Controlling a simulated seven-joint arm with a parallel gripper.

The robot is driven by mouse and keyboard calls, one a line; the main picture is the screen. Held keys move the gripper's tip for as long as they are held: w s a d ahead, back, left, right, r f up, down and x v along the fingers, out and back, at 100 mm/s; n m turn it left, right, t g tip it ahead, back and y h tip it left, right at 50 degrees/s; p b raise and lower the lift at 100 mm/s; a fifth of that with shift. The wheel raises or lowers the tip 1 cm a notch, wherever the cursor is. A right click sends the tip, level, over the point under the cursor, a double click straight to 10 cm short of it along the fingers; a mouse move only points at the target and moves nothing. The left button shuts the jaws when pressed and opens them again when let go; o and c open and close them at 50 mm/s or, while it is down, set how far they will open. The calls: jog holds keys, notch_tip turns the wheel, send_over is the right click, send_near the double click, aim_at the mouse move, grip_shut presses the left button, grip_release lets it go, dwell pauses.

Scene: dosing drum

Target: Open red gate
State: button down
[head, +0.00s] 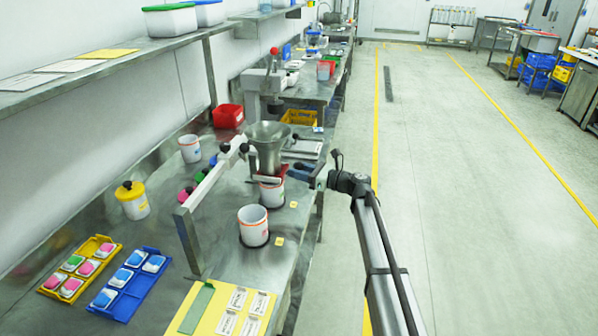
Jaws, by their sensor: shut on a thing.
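The red gate (270,180) is a small red plate low under the steel funnel (268,148), above a white cup with a red-orange rim (271,194). My gripper (290,172) reaches in from the right and is shut at the gate's right-hand edge, on what looks like its handle. The fingertips are small and partly hidden against the red part, so the exact grip is unclear. How far the gate is open cannot be told from here.
Another white cup (253,226) stands in front, near a steel frame (190,240) with a bar and dark knobs. A yellow tray (78,268), a blue tray (130,284) and a yellow-lidded jar (132,199) are at left. The aisle floor (440,180) is clear.

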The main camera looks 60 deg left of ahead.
jog(key=shift+d, duration=0.1)
jog(key=w+a+v, duration=0.1)
jog(key=v, duration=0.7)
jog(key=shift+w, duration=0.2)
jog(key=c, duration=0.8)
grip_release()
jog(key=v, duration=1.4)
